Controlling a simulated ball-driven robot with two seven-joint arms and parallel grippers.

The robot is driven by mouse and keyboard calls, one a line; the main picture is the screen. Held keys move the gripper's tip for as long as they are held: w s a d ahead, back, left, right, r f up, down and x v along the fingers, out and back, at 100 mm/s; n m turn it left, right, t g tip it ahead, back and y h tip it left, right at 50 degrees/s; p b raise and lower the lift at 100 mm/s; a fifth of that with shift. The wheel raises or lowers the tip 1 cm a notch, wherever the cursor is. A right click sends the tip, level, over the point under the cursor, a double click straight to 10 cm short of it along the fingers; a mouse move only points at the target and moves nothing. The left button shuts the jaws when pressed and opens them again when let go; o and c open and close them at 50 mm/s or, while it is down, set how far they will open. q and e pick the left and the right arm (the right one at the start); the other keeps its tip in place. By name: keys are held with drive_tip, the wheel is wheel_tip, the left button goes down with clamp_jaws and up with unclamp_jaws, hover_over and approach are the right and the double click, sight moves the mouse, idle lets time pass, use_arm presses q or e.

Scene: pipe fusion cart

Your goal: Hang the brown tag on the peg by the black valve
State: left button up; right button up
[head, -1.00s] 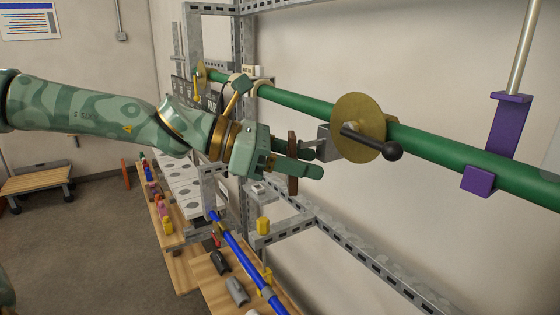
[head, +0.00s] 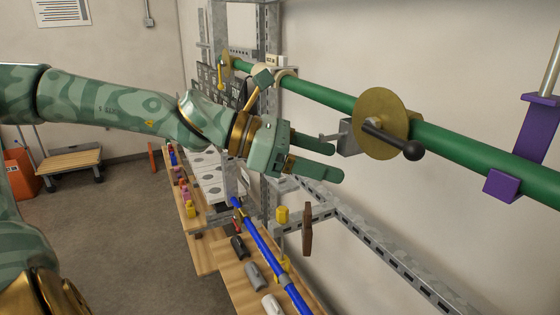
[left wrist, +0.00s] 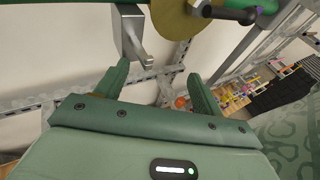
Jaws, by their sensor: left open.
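The brown tag (head: 307,228) is upright in mid-air below my left gripper, touching neither the fingers nor the peg. My left gripper (head: 338,160) is open and empty, its fingers pointing right, just below and left of the peg. The small grey peg (head: 328,137) sticks out leftward from a grey bracket (head: 347,138) under the green pipe. In the left wrist view the peg (left wrist: 143,62) shows beyond the open fingers (left wrist: 155,85); I do not make out the tag there. The black valve handle (head: 390,138) crosses a brass disc (head: 383,105) beside the bracket. My right gripper is not in view.
The green pipe (head: 465,149) runs across the metal frame, with a purple clamp (head: 535,130) at right. Below are a slotted rail (head: 390,258), a blue pipe (head: 265,255), a yellow piece (head: 282,214) and a wooden shelf (head: 228,260) with several fittings.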

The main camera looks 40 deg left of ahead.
use_arm(q)
drive_tip(key=shift+s+a+f, duration=0.2)
drive_tip(key=shift+a+f, duration=0.05)
drive_tip(key=shift+a, duration=0.15)
drive_tip(key=shift+s+a, duration=0.15)
drive_tip(key=shift+s, duration=0.2)
drive_tip(key=s, duration=0.1)
drive_tip(key=s+a+b, duration=0.1)
drive_tip(key=s, duration=0.1)
drive_tip(key=s+b, duration=0.1)
drive_tip(key=shift+s+a, duration=0.15)
drive_tip(key=shift+a, duration=0.25)
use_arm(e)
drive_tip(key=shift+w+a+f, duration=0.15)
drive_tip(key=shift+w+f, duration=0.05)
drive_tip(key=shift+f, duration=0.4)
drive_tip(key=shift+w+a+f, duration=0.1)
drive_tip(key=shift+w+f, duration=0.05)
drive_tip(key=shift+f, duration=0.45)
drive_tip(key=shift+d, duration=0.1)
